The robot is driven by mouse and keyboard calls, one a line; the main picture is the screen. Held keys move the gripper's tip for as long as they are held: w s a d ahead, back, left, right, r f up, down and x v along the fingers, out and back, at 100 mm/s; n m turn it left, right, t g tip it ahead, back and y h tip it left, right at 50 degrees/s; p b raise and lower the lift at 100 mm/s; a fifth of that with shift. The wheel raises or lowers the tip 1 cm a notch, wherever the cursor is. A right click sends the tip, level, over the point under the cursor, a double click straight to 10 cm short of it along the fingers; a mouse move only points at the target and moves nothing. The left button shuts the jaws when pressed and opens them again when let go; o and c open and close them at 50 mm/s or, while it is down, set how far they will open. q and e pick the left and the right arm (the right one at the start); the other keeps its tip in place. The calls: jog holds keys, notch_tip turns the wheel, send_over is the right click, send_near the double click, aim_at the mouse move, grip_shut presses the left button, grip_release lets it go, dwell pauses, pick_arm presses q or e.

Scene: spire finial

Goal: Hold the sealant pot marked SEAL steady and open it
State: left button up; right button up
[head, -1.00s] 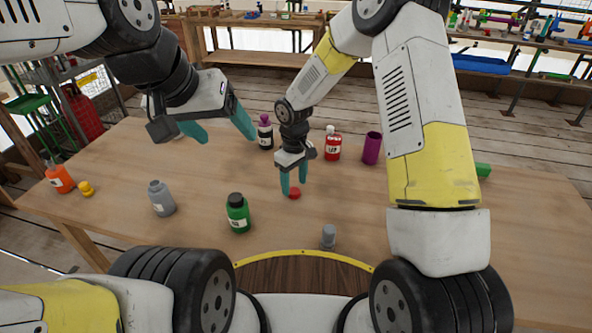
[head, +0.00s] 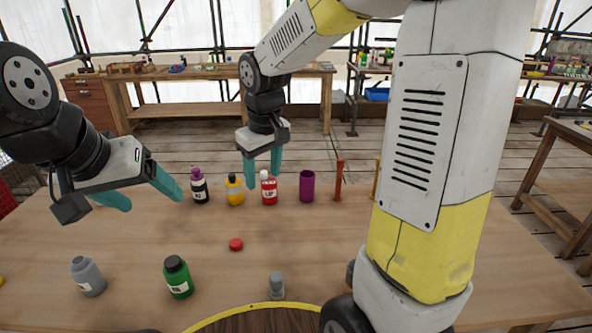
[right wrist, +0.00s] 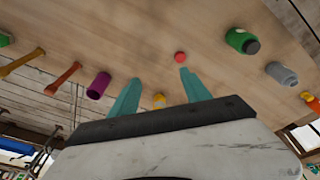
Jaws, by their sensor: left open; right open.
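I cannot make out the word SEAL on any label. Candidate pots in the head view are a grey one (head: 88,276) at front left, a green one with a dark cap (head: 178,277), a dark one with a purple top (head: 199,186), a yellow one (head: 234,190) and a red one with a white top (head: 269,188). A red cap (head: 236,244) lies loose on the table. My left gripper (head: 150,197) is open and empty above the left of the table.
A purple cup (head: 306,186), an orange-brown post (head: 339,180) and a yellow post (head: 376,180) stand along the far side. A small grey piece (head: 276,286) stands near the front edge. An orange pot (right wrist: 312,97) shows in the right wrist view. The middle of the table (head: 180,232) is mostly clear.

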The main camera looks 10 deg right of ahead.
jog(key=s+d+r+m+t, duration=0.2)
jog(key=s+d+r, duration=0.2)
jog(key=s, duration=0.4)
jog(key=s+d+r+m+t+y, duration=0.1)
jog(key=s+d+r+m+t, duration=0.1)
jog(key=s, duration=0.6)
notch_tip(320, 180, up, 2)
jog(key=shift+d+m+y, duration=0.3)
jog(key=shift+d+m, duration=0.5)
jog(key=shift+d, duration=0.2)
